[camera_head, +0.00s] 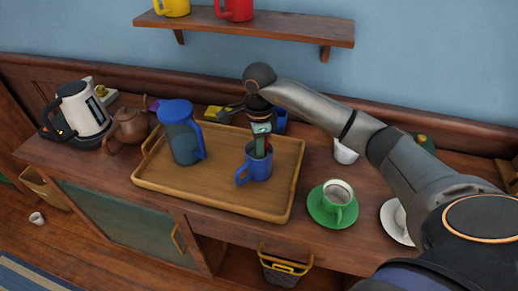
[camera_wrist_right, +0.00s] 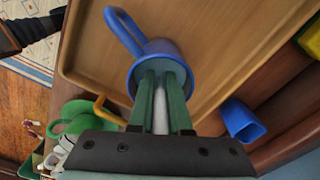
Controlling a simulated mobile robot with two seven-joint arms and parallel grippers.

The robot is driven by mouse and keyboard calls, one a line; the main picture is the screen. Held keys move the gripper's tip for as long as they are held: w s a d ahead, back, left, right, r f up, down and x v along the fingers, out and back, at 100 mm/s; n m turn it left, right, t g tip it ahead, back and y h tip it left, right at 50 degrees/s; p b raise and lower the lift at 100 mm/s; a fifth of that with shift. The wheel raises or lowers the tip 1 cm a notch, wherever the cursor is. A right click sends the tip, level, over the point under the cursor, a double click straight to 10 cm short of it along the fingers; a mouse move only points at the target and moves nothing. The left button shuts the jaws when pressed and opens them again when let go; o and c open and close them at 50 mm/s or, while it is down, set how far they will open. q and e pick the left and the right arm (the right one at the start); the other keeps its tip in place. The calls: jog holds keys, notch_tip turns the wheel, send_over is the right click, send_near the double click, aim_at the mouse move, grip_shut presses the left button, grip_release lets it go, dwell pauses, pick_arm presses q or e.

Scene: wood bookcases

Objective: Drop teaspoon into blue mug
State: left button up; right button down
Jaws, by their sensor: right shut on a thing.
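The blue mug (camera_head: 259,169) stands upright on the wooden tray (camera_head: 223,198), its handle toward the lower left. My right gripper (camera_head: 260,148) points down right over the mug's mouth. In the right wrist view, the mug (camera_wrist_right: 147,54) lies just beyond my green fingers (camera_wrist_right: 162,85), which overlap its opening. A narrow pale grey piece, which looks like the teaspoon (camera_wrist_right: 160,112), shows between the fingers, and the gripper is shut on it. The spoon's far end is hidden, so I cannot tell how deep it reaches. My left gripper is not in view.
A blue-lidded pitcher (camera_head: 181,135) stands left of the mug on the tray. Another blue item (camera_head: 280,121) is behind my gripper. A green cup (camera_head: 336,196) on a saucer stands to the right. A kettle (camera_head: 82,108) and brown teapot (camera_head: 129,127) are at left.

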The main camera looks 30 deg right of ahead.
jog(key=c, duration=0.8)
grip_release()
dwell(0.5)
